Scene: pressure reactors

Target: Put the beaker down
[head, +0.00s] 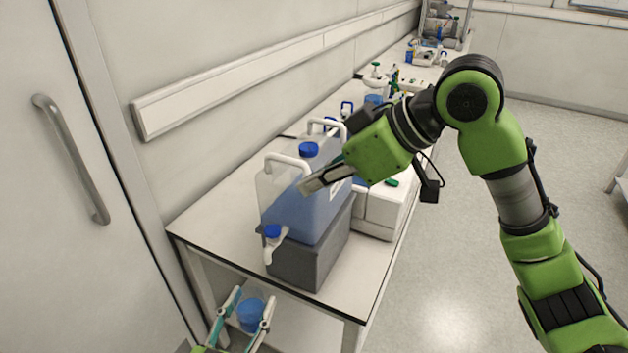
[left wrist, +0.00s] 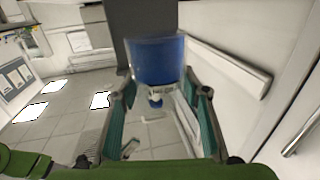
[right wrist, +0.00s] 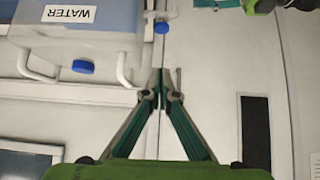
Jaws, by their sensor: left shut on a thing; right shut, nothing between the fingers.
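The beaker with blue liquid (head: 250,316) is between the fingers of my left gripper (head: 253,295), at the bottom of the head view, in front of the table's near end. In the left wrist view the beaker (left wrist: 156,60) looks upright, with the left gripper's fingers (left wrist: 158,90) shut on its sides. My right gripper (head: 310,187) is shut and empty, in front of the water container in the head view. In the right wrist view the right gripper's fingertips (right wrist: 165,80) meet with nothing between them. What lies directly beneath the beaker is unclear.
A water container (head: 290,200) with a blue cap and a blue-knobbed tap (head: 273,240) stands on a grey box (head: 310,262) at the near end of the white table (head: 215,210). Lab equipment stands further along it. The tabletop left of the container is clear.

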